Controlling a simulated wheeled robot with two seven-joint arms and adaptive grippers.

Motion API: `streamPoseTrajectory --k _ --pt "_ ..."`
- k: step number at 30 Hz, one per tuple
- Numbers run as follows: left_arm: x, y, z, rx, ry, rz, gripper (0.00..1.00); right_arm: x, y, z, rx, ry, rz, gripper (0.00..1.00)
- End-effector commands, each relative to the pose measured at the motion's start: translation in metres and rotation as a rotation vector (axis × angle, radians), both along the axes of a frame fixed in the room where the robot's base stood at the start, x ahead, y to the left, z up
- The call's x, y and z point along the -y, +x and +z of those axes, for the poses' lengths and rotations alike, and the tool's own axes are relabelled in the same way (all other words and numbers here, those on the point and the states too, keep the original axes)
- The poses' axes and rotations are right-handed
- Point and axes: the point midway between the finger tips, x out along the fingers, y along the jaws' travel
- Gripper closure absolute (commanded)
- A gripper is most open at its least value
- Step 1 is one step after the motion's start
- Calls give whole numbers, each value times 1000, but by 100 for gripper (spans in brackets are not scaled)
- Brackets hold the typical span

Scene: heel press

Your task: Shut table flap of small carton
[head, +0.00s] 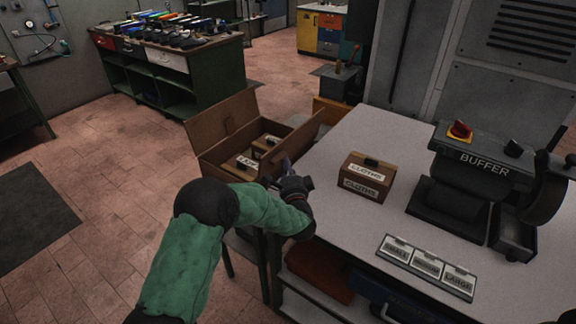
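The small carton (218,157) is brown and stands left of the white worktable (345,215), open at the top, with small labelled boxes (247,161) inside. Its table-side flap (305,133) stands up and leans outward toward the table. A back flap (222,117) also stands raised. My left arm reaches in from below, and my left gripper (287,167) is at the near end of the table-side flap, by the carton's near right corner. Its fingers are small and dark, and I cannot tell whether they touch the flap or how wide they are. My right gripper is out of view.
A wooden box marked CLOTHS (366,177) stands on the table right of my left gripper. A buffer machine (470,185) and a small size-label plate (428,266) are farther right. A green workbench (170,75) stands behind on the left. The floor left of the carton is open.

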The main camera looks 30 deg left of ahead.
Motion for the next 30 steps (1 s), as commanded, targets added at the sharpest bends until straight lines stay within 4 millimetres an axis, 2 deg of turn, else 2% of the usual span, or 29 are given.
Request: streamPoseTrajectory --k 2,17,23,30 --pt "-3 0 5 -1 -18 1 100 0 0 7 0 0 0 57" --pt "-12 1 11 -8 -97 2 100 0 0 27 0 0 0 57" --pt "-23 2 21 -15 -189 2 100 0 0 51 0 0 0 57" --pt "-45 3 33 -27 -364 4 100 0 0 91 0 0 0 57"
